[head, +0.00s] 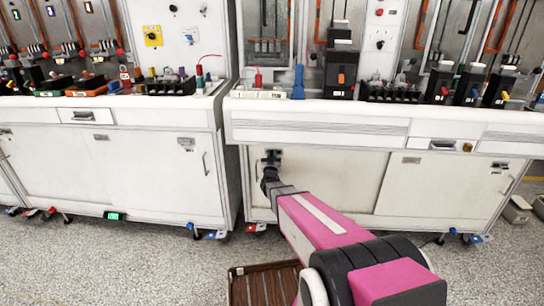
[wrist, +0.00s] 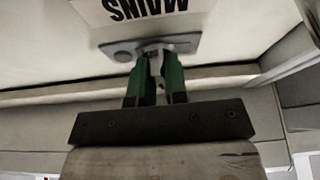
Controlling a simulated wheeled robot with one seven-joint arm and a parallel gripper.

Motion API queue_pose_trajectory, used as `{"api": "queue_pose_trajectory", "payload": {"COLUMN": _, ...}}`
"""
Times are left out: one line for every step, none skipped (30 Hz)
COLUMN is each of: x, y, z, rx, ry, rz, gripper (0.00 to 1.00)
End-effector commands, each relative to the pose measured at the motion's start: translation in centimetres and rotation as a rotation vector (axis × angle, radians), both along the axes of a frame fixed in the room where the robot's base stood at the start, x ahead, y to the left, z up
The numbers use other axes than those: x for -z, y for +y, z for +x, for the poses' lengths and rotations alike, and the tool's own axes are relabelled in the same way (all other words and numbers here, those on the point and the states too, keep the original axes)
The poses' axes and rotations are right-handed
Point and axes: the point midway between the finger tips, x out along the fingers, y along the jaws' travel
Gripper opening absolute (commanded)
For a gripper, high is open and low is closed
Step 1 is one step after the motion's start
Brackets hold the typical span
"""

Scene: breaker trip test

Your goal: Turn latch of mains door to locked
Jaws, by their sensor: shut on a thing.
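The mains door is a white cabinet panel (head: 325,185) under the right-hand bench. In the wrist view, its label with upside-down "MAINS" (wrist: 146,9) shows at the top. Just below the label is the grey latch plate (wrist: 122,55), with a small light latch (wrist: 166,47) on it. My gripper (wrist: 158,65) has green fingers, shut on the latch from the front. In the head view my gripper (head: 270,168) reaches the door's upper left corner, and the latch is mostly hidden behind it. I cannot tell the latch's exact angle.
A worktop (head: 400,110) with several breakers and terminal blocks overhangs the door. Another white cabinet (head: 150,175) stands to the left, across a narrow gap. A brown slatted crate (head: 250,290) sits on the floor beside my arm. Speckled floor (head: 150,265) is clear at left.

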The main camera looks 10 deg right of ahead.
Motion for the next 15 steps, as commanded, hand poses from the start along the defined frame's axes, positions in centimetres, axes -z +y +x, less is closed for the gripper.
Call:
{"api": "queue_pose_trajectory", "payload": {"x": -0.02, "y": -0.02, "z": -0.05, "rx": -0.001, "ry": 0.005, "rz": -0.021, "gripper": 0.0}}
{"api": "queue_pose_trajectory", "payload": {"x": -0.02, "y": -0.02, "z": -0.06, "rx": 0.0, "ry": 0.009, "rz": -0.037, "gripper": 0.0}}
{"api": "queue_pose_trajectory", "payload": {"x": -0.02, "y": 0.0, "z": -0.06, "rx": 0.0, "ry": 0.015, "rz": -0.061, "gripper": 0.0}}
{"api": "queue_pose_trajectory", "payload": {"x": -0.03, "y": -0.01, "z": -0.07, "rx": -0.001, "ry": 0.02, "rz": -0.08, "gripper": 0.0}}
{"api": "queue_pose_trajectory", "payload": {"x": -0.03, "y": -0.02, "z": -0.07, "rx": 0.0, "ry": 0.026, "rz": -0.099, "gripper": 0.0}}
{"api": "queue_pose_trajectory", "payload": {"x": -0.03, "y": -0.01, "z": -0.07, "rx": 0.0, "ry": 0.034, "rz": -0.131, "gripper": 0.0}}
{"api": "queue_pose_trajectory", "payload": {"x": -0.02, "y": -0.03, "z": -0.07, "rx": -0.001, "ry": 0.041, "rz": -0.153, "gripper": 0.0}}
{"api": "queue_pose_trajectory", "payload": {"x": -0.03, "y": -0.03, "z": -0.08, "rx": 0.0, "ry": 0.047, "rz": -0.18, "gripper": 0.0}}
{"api": "queue_pose_trajectory", "payload": {"x": -0.04, "y": -0.06, "z": -0.09, "rx": 0.0, "ry": 0.056, "rz": -0.213, "gripper": 0.0}}
{"api": "queue_pose_trajectory", "payload": {"x": -0.05, "y": -0.06, "z": -0.09, "rx": 0.001, "ry": 0.064, "rz": -0.242, "gripper": 0.0}}
{"api": "queue_pose_trajectory", "payload": {"x": -0.03, "y": -0.08, "z": -0.09, "rx": 0.0, "ry": 0.07, "rz": -0.267, "gripper": 0.0}}
{"api": "queue_pose_trajectory", "payload": {"x": -0.03, "y": -0.07, "z": -0.09, "rx": 0.001, "ry": 0.082, "rz": -0.305, "gripper": 0.0}}
{"api": "queue_pose_trajectory", "payload": {"x": -0.04, "y": -0.06, "z": -0.1, "rx": 0.001, "ry": 0.089, "rz": -0.332, "gripper": 0.0}}
{"api": "queue_pose_trajectory", "payload": {"x": -0.04, "y": -0.04, "z": -0.11, "rx": 0.001, "ry": 0.096, "rz": -0.361, "gripper": 0.0}}
{"api": "queue_pose_trajectory", "payload": {"x": -0.03, "y": -0.03, "z": -0.1, "rx": 0.0, "ry": 0.105, "rz": -0.397, "gripper": 0.0}}
